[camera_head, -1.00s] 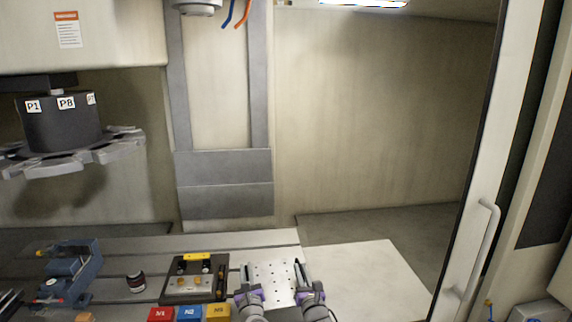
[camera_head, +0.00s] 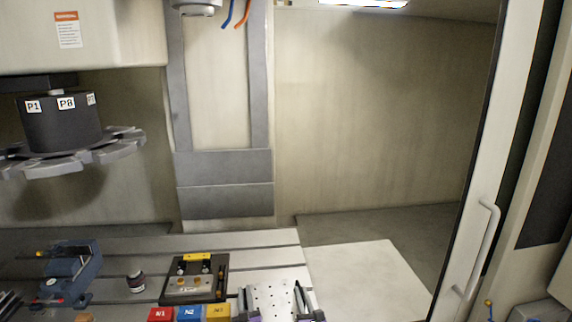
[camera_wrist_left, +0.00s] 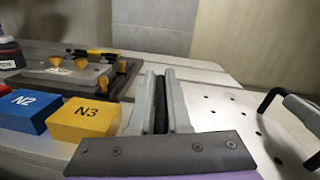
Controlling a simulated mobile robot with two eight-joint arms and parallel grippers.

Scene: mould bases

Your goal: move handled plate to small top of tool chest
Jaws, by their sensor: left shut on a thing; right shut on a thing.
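The handled plate (camera_head: 272,299) is a light plate with several small holes, at the bottom edge of the head view. In the left wrist view the plate (camera_wrist_left: 222,105) lies at right. My left gripper (camera_head: 245,298) is shut on its near black handle; in the wrist view the handle shows between the fingers (camera_wrist_left: 160,90). My right gripper (camera_head: 303,298) is at the plate's right side, shut on the other handle (camera_wrist_left: 285,102). Both wrists are cut off by the frame edge. The tool chest is not in view.
A dark fixture plate (camera_head: 222,272) with yellow clamps stands left of the plate. Blue N2 (camera_head: 190,314) and yellow N3 (camera_head: 218,311) blocks sit just left of my left gripper. A blue vise (camera_head: 70,275) stands further left. A bare pale surface (camera_head: 370,275) lies to the right.

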